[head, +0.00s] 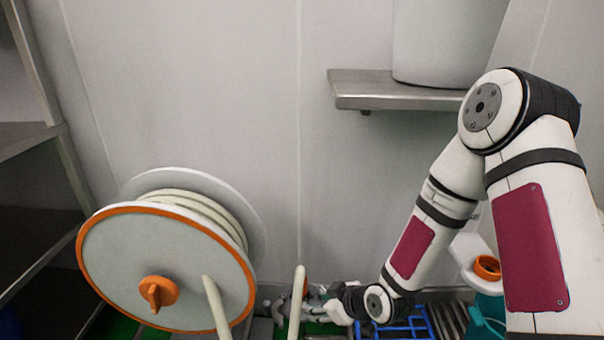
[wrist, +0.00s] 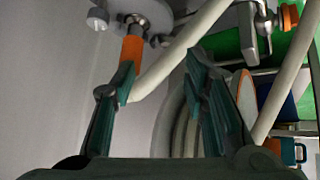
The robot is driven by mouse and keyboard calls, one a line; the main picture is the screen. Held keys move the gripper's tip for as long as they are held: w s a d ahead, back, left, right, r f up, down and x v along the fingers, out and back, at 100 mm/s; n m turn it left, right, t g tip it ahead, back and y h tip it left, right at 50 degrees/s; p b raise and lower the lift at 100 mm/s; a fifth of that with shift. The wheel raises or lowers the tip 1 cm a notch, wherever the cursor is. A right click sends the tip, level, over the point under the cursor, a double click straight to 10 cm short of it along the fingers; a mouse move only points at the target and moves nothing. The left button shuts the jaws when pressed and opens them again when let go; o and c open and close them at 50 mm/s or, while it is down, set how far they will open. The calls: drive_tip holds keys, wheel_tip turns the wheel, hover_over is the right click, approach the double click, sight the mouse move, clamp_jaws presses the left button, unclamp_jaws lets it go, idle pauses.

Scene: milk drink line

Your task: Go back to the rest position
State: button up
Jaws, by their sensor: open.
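My gripper (wrist: 162,78) shows in the wrist view with its two dark green fingers spread apart. No object is clamped between them. A pale hose or pipe passes behind the gap, and an orange cylindrical part (wrist: 132,48) shows just beyond the left fingertip; I cannot tell whether they touch. In the head view my arm comes down from the right and bends toward the bottom middle. Its wrist is low near the wall, and the fingers there are hard to make out.
A large hose reel (head: 120,260) with an orange rim stands at the left, with pale pipes (head: 297,305) near it. A metal shelf (head: 375,90) holds a white container (head: 445,40) above my forearm. A blue rack (head: 415,325) lies low beside my wrist. The middle wall area is clear.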

drive_tip(key=s+d+r+m+g+h, duration=0.1)
drive_tip(key=s+d+r+m+h, duration=0.1)
drive_tip(key=s+d+r, duration=0.4)
drive_tip(key=s+d+r+m+g+h, duration=0.1)
drive_tip(key=d+r+h, duration=0.15)
drive_tip(key=r, duration=0.55)
drive_tip(key=s+d+r+m+g+h, duration=0.1)
drive_tip(key=s+d+r+m+h, duration=0.1)
drive_tip(key=s+d+r, duration=0.35)
drive_tip(key=s+r+m+g, duration=0.15)
drive_tip(key=s+r, duration=0.25)
drive_tip(key=s, duration=0.4)
drive_tip(key=s+r+m+g, duration=0.1)
drive_tip(key=s+r+m, duration=0.1)
drive_tip(key=s+r, duration=0.35)
drive_tip(key=s+r+m+g, duration=0.1)
drive_tip(key=s+r+m, duration=0.15)
drive_tip(key=s, duration=0.65)
wheel_tip(320, 180, up, 36)
drive_tip(key=n+t+p, duration=0.1)
drive_tip(key=t+p, duration=0.3)
drive_tip(key=p, duration=3)
drive_tip(key=shift+d+y, duration=0.35)
drive_tip(key=shift+w+t, duration=0.15)
drive_tip(key=shift+t, duration=0.1)
